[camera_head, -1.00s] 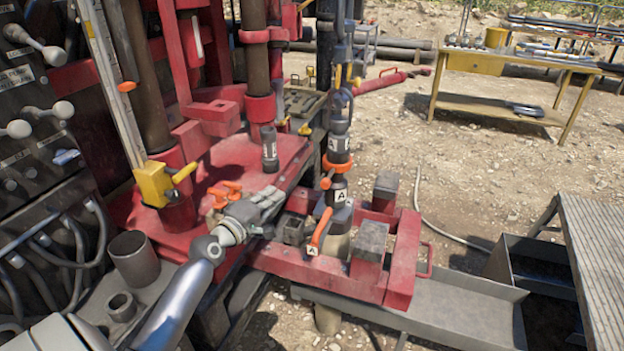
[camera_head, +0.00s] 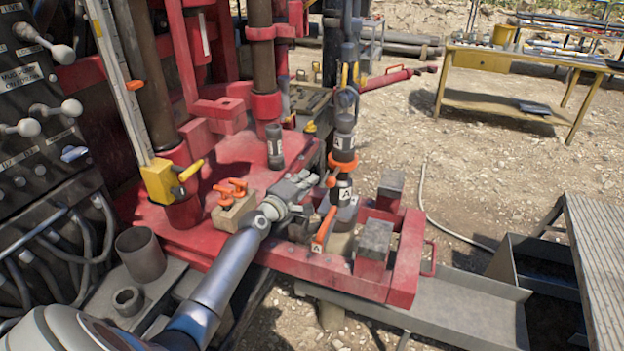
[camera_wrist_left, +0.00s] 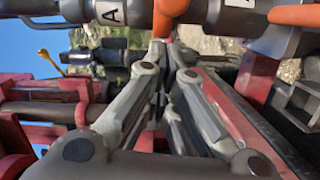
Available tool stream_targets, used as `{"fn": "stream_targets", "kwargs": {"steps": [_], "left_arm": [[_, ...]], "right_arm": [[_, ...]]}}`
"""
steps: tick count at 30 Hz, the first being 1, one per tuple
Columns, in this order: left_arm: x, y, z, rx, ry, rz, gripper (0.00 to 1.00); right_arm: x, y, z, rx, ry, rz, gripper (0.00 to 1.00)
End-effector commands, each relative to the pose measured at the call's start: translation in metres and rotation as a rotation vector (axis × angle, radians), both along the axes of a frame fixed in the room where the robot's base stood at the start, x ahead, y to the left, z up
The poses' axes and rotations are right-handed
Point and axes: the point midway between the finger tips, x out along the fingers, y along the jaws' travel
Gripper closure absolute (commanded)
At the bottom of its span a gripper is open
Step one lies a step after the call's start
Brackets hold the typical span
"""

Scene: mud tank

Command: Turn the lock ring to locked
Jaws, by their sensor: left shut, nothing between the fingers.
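The lock ring (camera_head: 343,161) is an orange band around an upright dark pipe assembly, with a small orange knob (camera_head: 331,181) on its left side. In the left wrist view the orange ring (camera_wrist_left: 171,8) is at the top edge, straight beyond my fingertips. A white label marked A (camera_head: 344,194) is on the assembly below the ring. My left gripper (camera_head: 309,196) is shut and empty, just left of the assembly and slightly below the knob. In the left wrist view the closed fingers (camera_wrist_left: 163,48) point at the ring; I cannot tell whether they touch it. My right gripper is not in view.
An orange-handled lever (camera_head: 323,231) stands on the red frame (camera_head: 404,262) just below my gripper. A wooden block with orange parts (camera_head: 232,211) lies left of it. A dark cylinder (camera_head: 274,146) stands behind. A yellow workbench (camera_head: 500,62) is far right.

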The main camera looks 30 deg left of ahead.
Motion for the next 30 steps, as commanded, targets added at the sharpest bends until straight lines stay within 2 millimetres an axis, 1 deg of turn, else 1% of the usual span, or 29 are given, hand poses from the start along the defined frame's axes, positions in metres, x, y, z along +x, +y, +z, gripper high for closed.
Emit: {"fn": "stream_targets", "kwargs": {"steps": [1, 6, 19, 26, 30], "left_arm": [[0.002, -0.005, 0.003, -0.001, -0.001, 0.002, 1.0], [0.005, -0.015, 0.0, -0.001, -0.002, 0.003, 1.0], [0.005, -0.016, 0.0, 0.0, -0.003, 0.005, 1.0], [0.005, -0.023, 0.002, -0.003, -0.002, 0.038, 1.0], [0.004, -0.024, 0.001, 0.0, -0.003, 0.055, 1.0]], "right_arm": [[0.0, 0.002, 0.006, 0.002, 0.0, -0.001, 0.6], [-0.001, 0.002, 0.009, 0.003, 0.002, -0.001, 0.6], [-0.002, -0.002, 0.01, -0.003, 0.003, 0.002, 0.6], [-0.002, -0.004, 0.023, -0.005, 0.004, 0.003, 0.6], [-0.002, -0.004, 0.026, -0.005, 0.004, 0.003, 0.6]]}}
